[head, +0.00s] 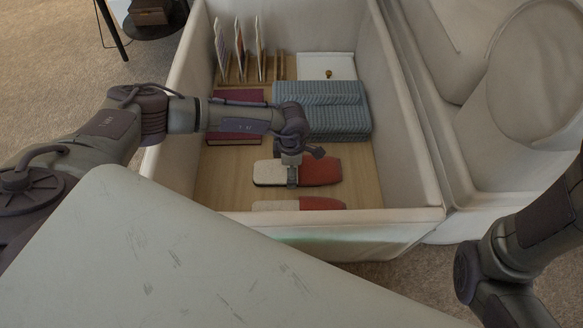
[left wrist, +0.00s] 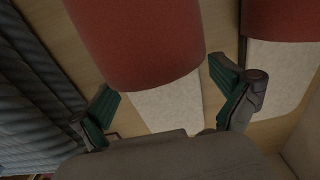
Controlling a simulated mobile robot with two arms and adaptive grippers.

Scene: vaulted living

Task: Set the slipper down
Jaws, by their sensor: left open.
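A slipper (head: 321,172) with a red toe part and a beige heel part lies flat on the wooden floor of an open upholstered box (head: 425,214). My left gripper (head: 291,178) is directly over its middle. In the left wrist view the green-padded fingers of the left gripper (left wrist: 168,108) are spread apart, one on each side of the slipper (left wrist: 135,45), with gaps showing. A second, matching slipper (head: 322,204) lies nearer the box's front wall, which partly hides it; it also shows in the left wrist view (left wrist: 282,70). My right gripper is out of view.
Behind the slippers are a folded blue-grey textile (head: 335,108), dark red books (head: 237,97), a rack of upright cards (head: 240,52) and a white drawer-like piece with a knob (head: 326,66). Bare wooden floor (head: 225,180) shows left of the slippers. A pale couch (head: 480,150) stands on the right.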

